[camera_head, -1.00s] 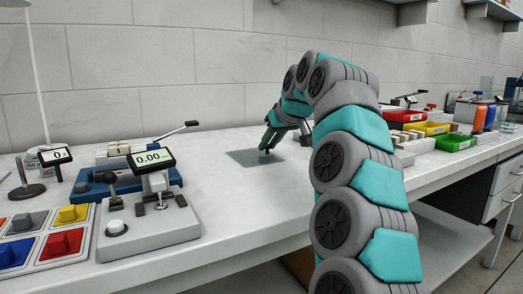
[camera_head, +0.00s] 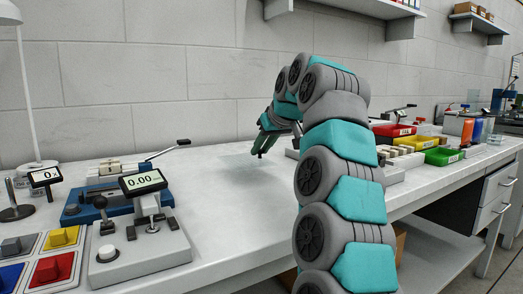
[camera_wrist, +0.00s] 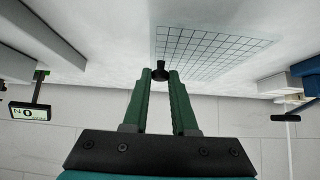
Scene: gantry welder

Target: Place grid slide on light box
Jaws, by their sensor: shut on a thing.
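The grid slide (camera_wrist: 195,48) is a clear plate with dark grid lines and a small black knob. My gripper (camera_wrist: 160,73) is shut on that knob in the wrist view, with the plate beyond the fingertips. In the head view my gripper (camera_head: 262,150) points down over the white bench, with the dark knob at its tips. The plate is only a faint pale patch there, and its height above the bench is hard to judge. I cannot identify the light box with certainty in either view.
A grey device with a 0.00 display (camera_head: 142,181) stands at the front left, near a blue-based fixture (camera_head: 95,207). Red (camera_head: 395,130), yellow (camera_head: 426,141) and green (camera_head: 443,156) bins stand at the right. The bench (camera_head: 220,190) between is largely clear.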

